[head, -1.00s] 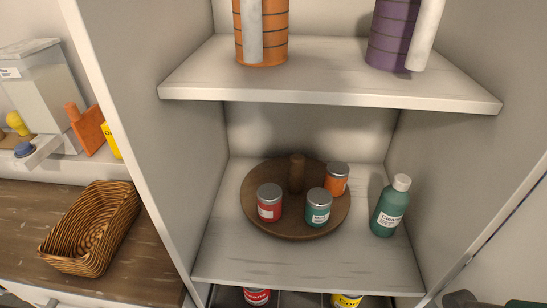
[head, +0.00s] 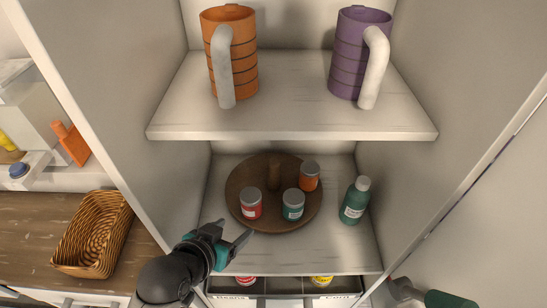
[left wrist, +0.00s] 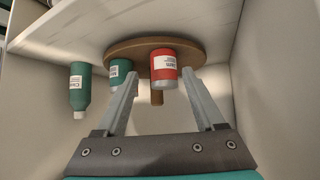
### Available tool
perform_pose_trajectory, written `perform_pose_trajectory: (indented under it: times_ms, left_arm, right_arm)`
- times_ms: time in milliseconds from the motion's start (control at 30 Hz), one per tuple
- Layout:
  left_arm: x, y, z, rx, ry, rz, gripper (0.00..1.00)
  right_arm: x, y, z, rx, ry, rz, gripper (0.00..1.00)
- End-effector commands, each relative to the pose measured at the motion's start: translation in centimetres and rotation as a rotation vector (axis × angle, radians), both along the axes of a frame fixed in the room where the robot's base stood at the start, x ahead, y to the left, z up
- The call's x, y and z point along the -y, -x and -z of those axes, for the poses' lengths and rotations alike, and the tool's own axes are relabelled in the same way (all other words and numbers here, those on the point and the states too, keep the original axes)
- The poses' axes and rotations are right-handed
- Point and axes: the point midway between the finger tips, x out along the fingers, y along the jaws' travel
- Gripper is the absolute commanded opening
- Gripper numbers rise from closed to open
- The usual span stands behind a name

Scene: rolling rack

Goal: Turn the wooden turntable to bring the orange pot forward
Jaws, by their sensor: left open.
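The round wooden turntable (head: 250,178) with its central post (head: 273,177) stands on the middle shelf. The orange pot (head: 309,177) is on its back right part, the red pot (head: 250,205) at front left and the teal pot (head: 293,206) at front right. My left gripper (head: 236,229) is open and empty at the turntable's front left, near the red pot. The left wrist view, upside down, shows the red pot (left wrist: 163,66) between and beyond the fingers; the orange pot cannot be made out there. My right gripper (head: 398,291) shows partly at the bottom right, its jaws unclear.
A green bottle (head: 354,203) stands on the shelf right of the turntable. The upper shelf (head: 290,125) holds an orange mug (head: 232,65) and a purple mug (head: 352,50). Cabinet walls bound both sides. A wicker basket (head: 90,238) lies outside at left.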

Motion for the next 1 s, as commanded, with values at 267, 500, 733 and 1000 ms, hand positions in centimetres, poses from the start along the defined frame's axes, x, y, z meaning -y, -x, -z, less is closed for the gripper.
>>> perform_pose_trajectory:
  times_ms: [267,500,733,1000]
  left_arm:
    - [2.9,-4.7,-6.9,0.281,0.098,0.055,0.70]
    - [3.7,-6.4,-6.5,0.302,0.105,0.055,0.70]
    - [5.1,-9.5,-5.1,0.300,0.106,0.056,0.70]
    - [6.6,-12.9,-3.5,0.298,0.105,0.056,0.70]
  right_arm:
    - [0.1,-0.3,-1.0,0.005,0.001,0.001,0.50]
    - [0.3,-0.3,-0.9,0.006,0.003,0.001,0.50]
    - [0.3,-0.3,-0.6,0.005,0.004,0.002,0.50]
    - [0.4,-0.2,-0.2,0.004,0.005,0.002,0.50]
